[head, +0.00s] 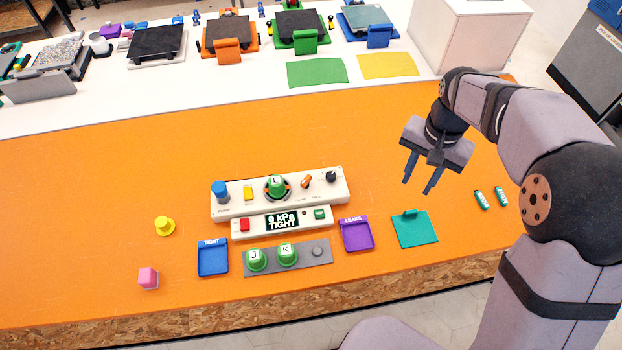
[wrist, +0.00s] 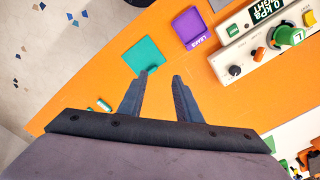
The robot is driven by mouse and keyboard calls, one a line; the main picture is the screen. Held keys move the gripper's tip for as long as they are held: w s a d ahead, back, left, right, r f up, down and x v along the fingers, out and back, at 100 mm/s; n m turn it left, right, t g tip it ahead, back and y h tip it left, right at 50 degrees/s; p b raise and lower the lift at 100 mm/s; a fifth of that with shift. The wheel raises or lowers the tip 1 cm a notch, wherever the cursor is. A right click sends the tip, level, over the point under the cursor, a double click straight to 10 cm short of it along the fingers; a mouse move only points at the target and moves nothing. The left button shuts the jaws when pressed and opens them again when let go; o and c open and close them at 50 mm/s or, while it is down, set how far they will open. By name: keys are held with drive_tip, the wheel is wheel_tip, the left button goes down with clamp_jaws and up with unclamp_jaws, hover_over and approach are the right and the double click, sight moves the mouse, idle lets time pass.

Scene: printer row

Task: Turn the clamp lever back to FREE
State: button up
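A white test panel (head: 235,208) lies on the orange table. It carries a small orange lever (head: 306,182), tilted up to the right, and a black knob (head: 331,176) at its right end. The orange lever also shows in the wrist view (wrist: 258,54), as does the black knob (wrist: 235,71). Their printed labels are too small to read, so I cannot tell which marking the lever points at. A green cap marked L (head: 276,184) sits in the panel's round seat. My gripper (head: 417,187) is open and empty, above the table to the right of the panel.
A display (head: 282,220) reads 0 kPa TIGHT. In front are a blue TIGHT tray (head: 213,270), purple LEAKS tray (head: 370,246), green caps J (head: 256,262) and K (head: 287,257) on a grey strip, and a teal plate (head: 413,243). Batteries (head: 481,200) lie right. The table's left is mostly clear.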

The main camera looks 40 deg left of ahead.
drive_tip(key=a+f+b, duration=0.1)
drive_tip(key=a+f, duration=0.2)
drive_tip(key=a, duration=1.1)
drive_tip(key=b, duration=0.1)
hover_over(304, 181)
wheel_tip(304, 181, down, 4)
drive_tip(key=shift+s+r, duration=0.1)
drive_tip(key=shift+f+p, duration=1.15)
drive_tip(key=shift+f, duration=2.5)
drive_tip(key=shift+c, duration=0.7)
clamp_jaws()
